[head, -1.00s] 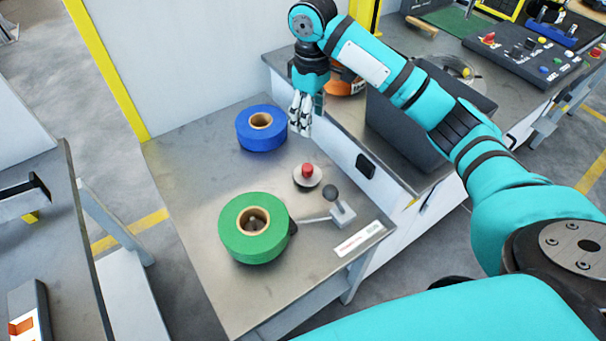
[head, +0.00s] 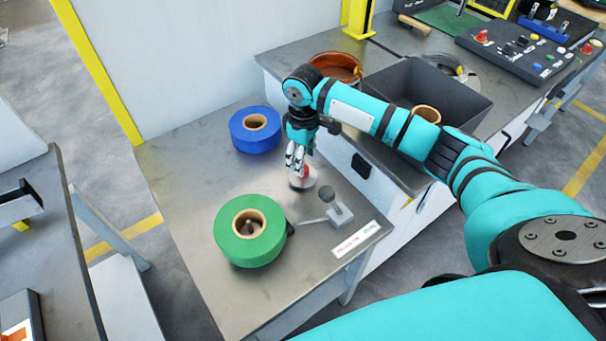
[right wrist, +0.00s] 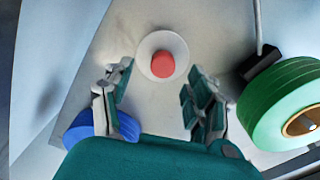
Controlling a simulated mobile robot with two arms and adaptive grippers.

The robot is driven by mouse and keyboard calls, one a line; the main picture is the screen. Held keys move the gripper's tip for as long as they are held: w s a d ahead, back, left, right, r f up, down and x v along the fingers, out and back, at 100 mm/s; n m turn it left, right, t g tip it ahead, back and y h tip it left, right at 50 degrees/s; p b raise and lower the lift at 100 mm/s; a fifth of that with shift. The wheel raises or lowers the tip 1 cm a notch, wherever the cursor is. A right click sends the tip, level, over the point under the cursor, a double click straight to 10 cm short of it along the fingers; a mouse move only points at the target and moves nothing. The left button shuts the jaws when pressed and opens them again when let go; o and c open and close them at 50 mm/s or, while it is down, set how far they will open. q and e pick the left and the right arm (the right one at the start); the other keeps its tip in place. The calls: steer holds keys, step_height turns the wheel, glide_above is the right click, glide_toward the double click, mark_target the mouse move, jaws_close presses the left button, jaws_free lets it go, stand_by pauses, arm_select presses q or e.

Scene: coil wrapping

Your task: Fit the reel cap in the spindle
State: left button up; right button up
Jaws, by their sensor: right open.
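The reel cap, a white disc with a red knob (right wrist: 162,65), lies on the metal table between the two reels. In the head view its white disc (head: 302,184) is partly covered by my right gripper (head: 295,162). That gripper is open and empty, just above and behind the cap. In the right wrist view the cap lies just beyond the gap between the spread fingers (right wrist: 158,82). The spindle (head: 248,226) shows as a dark post inside the core of the green reel (head: 237,247). My left gripper is not in view.
A blue reel (head: 254,139) stands behind the cap. A grey bin (head: 468,95) and an orange bowl (head: 335,66) are on the bench behind. The table's left part is clear.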

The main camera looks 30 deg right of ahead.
step_height(320, 180, down, 4)
steer(key=shift+s+a+f, duration=0.1)
steer(key=shift+s+f, duration=0.05)
steer(key=shift+f, duration=0.1)
steer(key=shift+c, duration=0.2)
jaws_close()
